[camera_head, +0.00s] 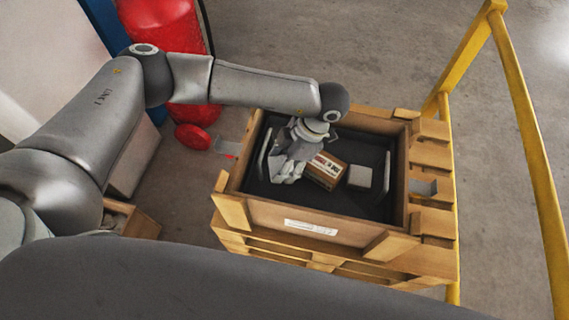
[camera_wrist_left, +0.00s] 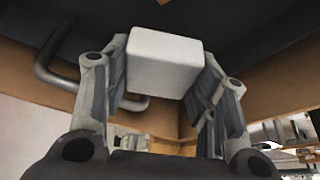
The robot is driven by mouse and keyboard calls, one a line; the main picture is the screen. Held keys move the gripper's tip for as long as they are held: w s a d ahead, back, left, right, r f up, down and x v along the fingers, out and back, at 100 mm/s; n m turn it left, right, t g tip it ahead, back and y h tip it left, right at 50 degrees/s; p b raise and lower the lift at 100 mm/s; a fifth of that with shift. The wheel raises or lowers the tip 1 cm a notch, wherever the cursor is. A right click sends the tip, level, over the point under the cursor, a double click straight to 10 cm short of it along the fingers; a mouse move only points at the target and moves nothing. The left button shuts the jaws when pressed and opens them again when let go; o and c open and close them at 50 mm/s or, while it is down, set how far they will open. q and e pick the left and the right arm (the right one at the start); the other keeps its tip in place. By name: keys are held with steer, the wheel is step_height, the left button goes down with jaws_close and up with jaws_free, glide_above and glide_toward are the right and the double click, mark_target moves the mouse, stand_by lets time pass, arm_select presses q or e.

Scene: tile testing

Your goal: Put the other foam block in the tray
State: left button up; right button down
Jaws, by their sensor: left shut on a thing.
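My left gripper (camera_head: 287,172) reaches down into the left part of the black tray (camera_head: 376,205), which sits in a wooden crate. In the left wrist view the gripper (camera_wrist_left: 163,80) is shut on a white foam block (camera_wrist_left: 165,62), with one finger on each side. In the head view the gripper mostly hides this block, and I cannot tell whether it touches the tray floor. Another pale foam block (camera_head: 360,177) lies in the tray to the right. My right gripper is not in view.
A brown box with a label (camera_head: 325,170) lies in the tray between the gripper and the pale block. The wooden crate (camera_head: 262,217) rises around the tray. A yellow rail (camera_head: 525,130) stands at right; a red cylinder (camera_head: 170,25) stands behind my arm.

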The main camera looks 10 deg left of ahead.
arm_select(q)
steer(key=shift+w+f, duration=0.6)
steer(key=shift+f, duration=0.05)
steer(key=shift+f+p, duration=0.35)
steer(key=shift+f, duration=1.25)
steer(key=shift+f, duration=0.1)
steer(key=o, duration=0.7)
